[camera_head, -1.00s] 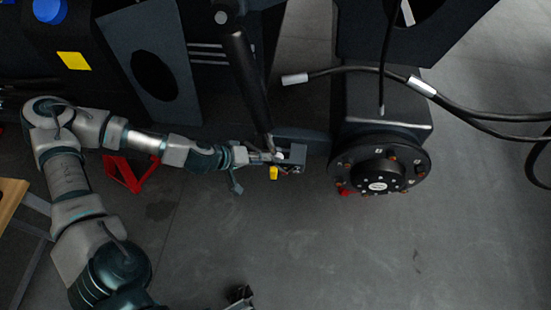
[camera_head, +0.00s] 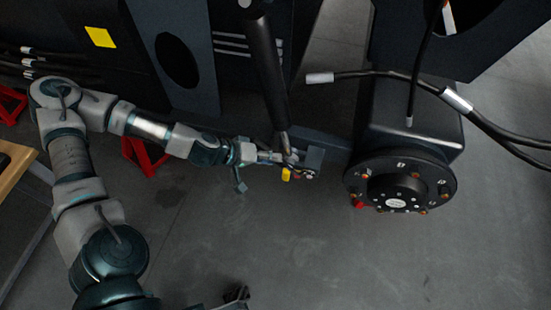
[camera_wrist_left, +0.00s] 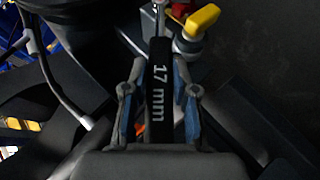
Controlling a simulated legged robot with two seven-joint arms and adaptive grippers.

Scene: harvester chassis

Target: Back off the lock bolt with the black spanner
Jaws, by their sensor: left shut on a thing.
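My left gripper (camera_head: 278,157) is at the dark bracket (camera_head: 314,159) below the thick black cylinder (camera_head: 267,75). In the left wrist view the gripper (camera_wrist_left: 160,97) is shut on the black spanner (camera_wrist_left: 160,78), its blue-padded fingers on both sides of the handle. The handle is marked "17 mm" and points away from the wrist. A yellow lever (camera_wrist_left: 203,19) stands beside the spanner's far end; it also shows in the head view (camera_head: 287,174). The spanner's head and the lock bolt cannot be made out clearly. A dark shape (camera_head: 237,295) at the bottom edge may be my right gripper.
A round black hub (camera_head: 400,181) with orange-brown bolts stands right of the bracket. Black hoses (camera_head: 385,75) with silver ends hang above it. A red stand (camera_head: 146,155) is behind my left arm. A wooden-topped table (camera_head: 14,166) is at the left edge. Grey floor in front is clear.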

